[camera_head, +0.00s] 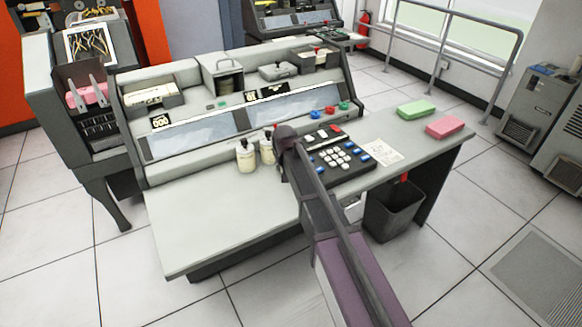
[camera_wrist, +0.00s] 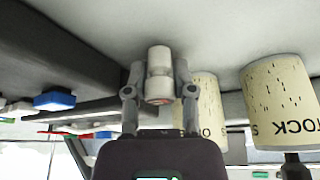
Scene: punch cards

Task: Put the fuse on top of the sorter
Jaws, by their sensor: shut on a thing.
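The fuse (camera_wrist: 159,60), a short white cylinder with a clear-looking middle band and a reddish end, is held between the two fingers of my gripper (camera_wrist: 158,92) in the wrist view. In the head view my gripper (camera_head: 284,138) is by the console's sloped front, right of two cream containers, and the fuse cannot be made out there. A grey machine (camera_head: 40,75) at the far left, with pink cards in it and a framed panel of yellow wires on top, looks like the sorter, but no label confirms this.
Two cream containers (camera_head: 245,156) stand on the console desk (camera_head: 215,222); the speckled containers (camera_wrist: 282,103) appear close beside my gripper in the wrist view. A keypad (camera_head: 342,160) is to the right, with green (camera_head: 416,109) and pink (camera_head: 445,127) card stacks beyond. The desk's front left is clear.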

